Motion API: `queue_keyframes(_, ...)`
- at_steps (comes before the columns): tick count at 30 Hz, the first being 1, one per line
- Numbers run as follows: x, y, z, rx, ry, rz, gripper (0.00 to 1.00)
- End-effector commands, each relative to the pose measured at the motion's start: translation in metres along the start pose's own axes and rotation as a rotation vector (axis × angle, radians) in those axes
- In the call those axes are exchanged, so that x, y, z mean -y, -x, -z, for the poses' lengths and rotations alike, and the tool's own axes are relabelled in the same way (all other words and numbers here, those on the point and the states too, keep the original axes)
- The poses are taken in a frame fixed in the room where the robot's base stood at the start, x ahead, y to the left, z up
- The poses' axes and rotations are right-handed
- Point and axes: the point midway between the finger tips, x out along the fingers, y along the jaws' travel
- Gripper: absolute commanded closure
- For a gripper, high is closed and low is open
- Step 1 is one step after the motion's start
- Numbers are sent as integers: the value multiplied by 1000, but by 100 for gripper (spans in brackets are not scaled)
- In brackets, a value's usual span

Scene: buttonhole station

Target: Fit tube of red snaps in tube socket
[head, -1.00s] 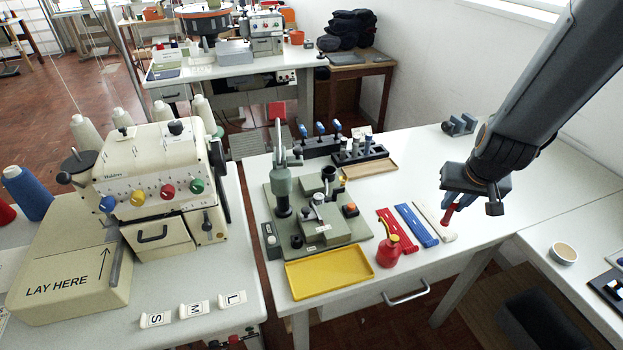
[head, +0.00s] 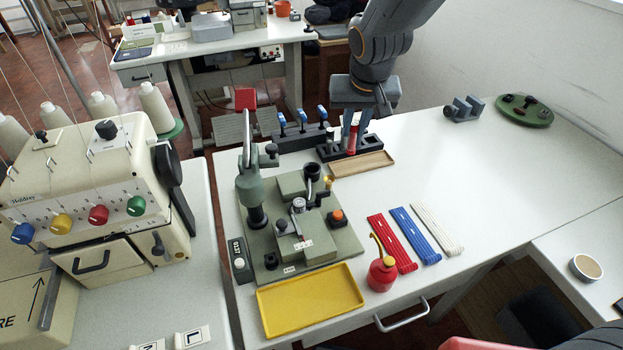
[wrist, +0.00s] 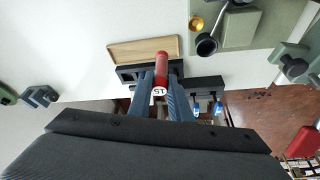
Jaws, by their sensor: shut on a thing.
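The red tube (head: 352,138) is between the fingers of my gripper (head: 354,128), which is shut on it. In the wrist view the tube (wrist: 161,64) shows its red side and a white end marked 15, with a finger of my gripper (wrist: 161,82) on each side. The tube is at the black rack (head: 331,152); I cannot tell whether it touches the rack or is above it.
A wooden tray (head: 362,164) lies in front of the rack. A black stand with blue-topped levers (head: 300,138) is beside it. A yellow tray (head: 310,300), a red oil can (head: 382,272) and red, blue and white strips lie nearer.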

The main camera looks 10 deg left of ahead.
Motion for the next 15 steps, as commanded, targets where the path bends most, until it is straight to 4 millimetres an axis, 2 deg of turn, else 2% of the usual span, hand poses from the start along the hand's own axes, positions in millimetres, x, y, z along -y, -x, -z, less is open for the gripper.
queue_keyframes(1,26,4,4,-5,28,10,100)
queue_keyframes(3,51,13,6,-7,48,16,100)
queue_keyframes(6,78,22,7,-8,68,21,100)
queue_keyframes(11,96,26,5,-7,82,23,100)
queue_keyframes(15,98,6,-5,-4,84,22,100)
